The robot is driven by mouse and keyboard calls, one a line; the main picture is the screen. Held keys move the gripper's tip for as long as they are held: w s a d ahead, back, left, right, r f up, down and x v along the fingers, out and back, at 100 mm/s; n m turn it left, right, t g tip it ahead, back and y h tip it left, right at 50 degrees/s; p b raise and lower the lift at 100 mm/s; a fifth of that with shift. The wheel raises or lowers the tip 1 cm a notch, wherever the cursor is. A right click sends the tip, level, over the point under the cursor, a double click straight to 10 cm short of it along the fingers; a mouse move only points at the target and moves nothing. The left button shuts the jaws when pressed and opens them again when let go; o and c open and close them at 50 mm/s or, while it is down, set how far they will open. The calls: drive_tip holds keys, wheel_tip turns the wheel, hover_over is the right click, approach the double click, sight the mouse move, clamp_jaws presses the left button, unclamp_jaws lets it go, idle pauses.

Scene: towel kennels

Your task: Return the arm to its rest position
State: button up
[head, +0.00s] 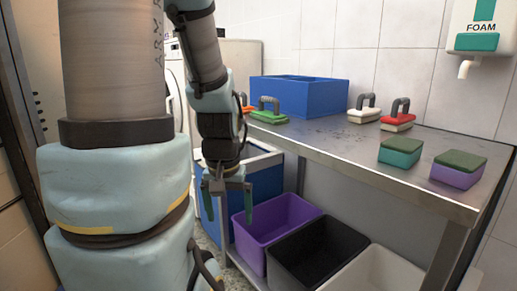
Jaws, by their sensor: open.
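My arm hangs folded at the left of the head view. My gripper (228,205) points down, with its two fingers spread apart and nothing between them. It hangs in front of the steel table's left end, above the floor and near a blue bin with a white rim (266,163). A purple bin (243,231) stands just to the right of the fingers. Whether the fingers touch either bin I cannot tell.
The steel table (330,147) holds a blue crate (315,92), several handled brushes, including a green one (268,116), and two sponges (400,152) (458,170). Black (300,270) and white (360,280) bins stand below. A foam dispenser (480,25) hangs on the wall.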

wheel_tip(320, 180, up, 18)
drive_tip(key=p, duration=1.9)
drive_tip(key=shift+r, duration=0.2)
